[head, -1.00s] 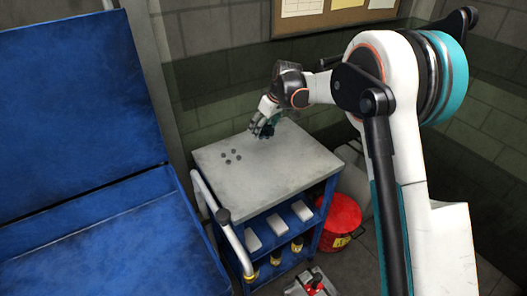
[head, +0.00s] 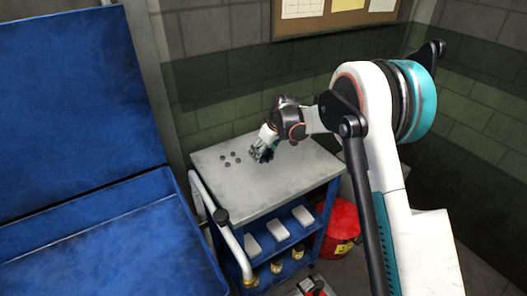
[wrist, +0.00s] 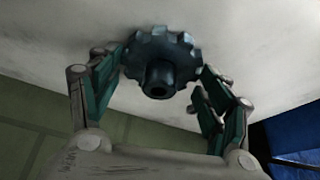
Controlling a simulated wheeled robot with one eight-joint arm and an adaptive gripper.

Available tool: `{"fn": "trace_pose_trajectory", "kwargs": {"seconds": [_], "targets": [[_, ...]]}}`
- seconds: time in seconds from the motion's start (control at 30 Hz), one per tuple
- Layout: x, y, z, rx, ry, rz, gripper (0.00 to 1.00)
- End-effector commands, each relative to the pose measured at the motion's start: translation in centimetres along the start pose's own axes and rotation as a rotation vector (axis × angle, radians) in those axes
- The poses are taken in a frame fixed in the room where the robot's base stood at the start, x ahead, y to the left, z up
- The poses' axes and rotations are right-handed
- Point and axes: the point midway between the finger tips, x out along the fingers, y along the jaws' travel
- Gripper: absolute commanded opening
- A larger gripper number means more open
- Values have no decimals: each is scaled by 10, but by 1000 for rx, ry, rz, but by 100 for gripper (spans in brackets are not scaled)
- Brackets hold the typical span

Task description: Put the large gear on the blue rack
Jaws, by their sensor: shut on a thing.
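The large gear (wrist: 161,55) is a dark blue-grey toothed wheel with a hub, between the two fingers of my gripper (wrist: 160,75) in the wrist view. My gripper (head: 259,154) is shut on it, over the grey top of a blue-framed cart (head: 285,185) in the head view. There the gear (head: 267,156) is a small dark patch, mostly hidden by the fingers. I cannot tell whether it touches the top. The cart has blue shelves (head: 268,237) below its top and may be the blue rack.
Several small dark round pieces (head: 231,160) sit on the cart top left of my gripper. A large blue structure (head: 100,235) stands at left, a red bin (head: 341,230) at right. The top's front is clear.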

Motion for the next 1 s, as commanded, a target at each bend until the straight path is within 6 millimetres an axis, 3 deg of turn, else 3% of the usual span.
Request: {"fn": "trace_pose_trajectory", "kwargs": {"seconds": [0.23, 0.27, 0.33, 0.77, 1.0], "targets": [[2, 0, 1, 0, 1, 0, 14], [2, 0, 1, 0, 0, 0, 78], [2, 0, 1, 0, 0, 0, 91], [0, 0, 0, 0, 0, 0, 91], [-34, 0, -1, 1, 0, 0, 91]]}}
